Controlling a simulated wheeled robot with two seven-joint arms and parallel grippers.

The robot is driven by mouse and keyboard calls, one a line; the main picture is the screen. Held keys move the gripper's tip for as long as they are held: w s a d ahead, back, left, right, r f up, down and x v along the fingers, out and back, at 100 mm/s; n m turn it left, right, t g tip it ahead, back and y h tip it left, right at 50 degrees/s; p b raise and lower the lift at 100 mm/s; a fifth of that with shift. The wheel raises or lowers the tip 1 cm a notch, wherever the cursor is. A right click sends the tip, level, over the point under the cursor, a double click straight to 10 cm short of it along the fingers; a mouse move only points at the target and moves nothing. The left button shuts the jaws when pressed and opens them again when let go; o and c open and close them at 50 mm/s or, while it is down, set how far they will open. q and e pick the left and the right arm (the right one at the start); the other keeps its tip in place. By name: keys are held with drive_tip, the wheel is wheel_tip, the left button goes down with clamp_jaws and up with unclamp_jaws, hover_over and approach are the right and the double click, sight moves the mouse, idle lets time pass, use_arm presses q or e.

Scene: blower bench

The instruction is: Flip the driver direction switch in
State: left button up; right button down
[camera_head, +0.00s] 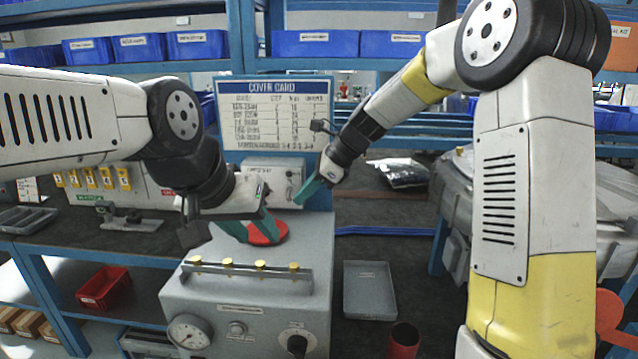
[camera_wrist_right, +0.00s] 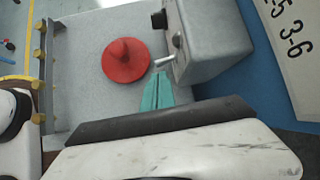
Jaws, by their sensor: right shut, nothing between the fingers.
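The grey driver box (camera_head: 275,178) stands behind the blower bench unit, its front facing me. In the right wrist view its panel (camera_wrist_right: 215,40) carries a small silver switch lever (camera_wrist_right: 165,61) beside dark knobs. My right gripper (camera_head: 303,196) is shut and empty in front of the box's right side. In the right wrist view its teal fingertips (camera_wrist_right: 160,75) are just beside the lever; I cannot tell whether they touch it. My left gripper (camera_head: 249,229) has its teal fingers apart and empty, in front of the red round cover (camera_head: 272,236).
The grey bench unit (camera_head: 250,248) has a rail with several yellow screws (camera_head: 228,263), a gauge (camera_head: 189,332) and a black knob (camera_head: 297,344). A grey tray (camera_head: 370,290) and a red cup (camera_head: 403,340) are to its right. The cover card (camera_head: 276,113) stands behind.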

drive_tip(key=shift+x, duration=0.9)
drive_tip(key=shift+r+m+g, duration=0.4)
drive_tip(key=shift+g, duration=0.6)
drive_tip(key=shift+r, duration=0.2)
drive_tip(key=shift+w+r, duration=0.1)
drive_tip(key=shift+r, duration=1.35)
drive_tip(key=v, duration=0.7)
drive_tip(key=shift+d, duration=0.35)
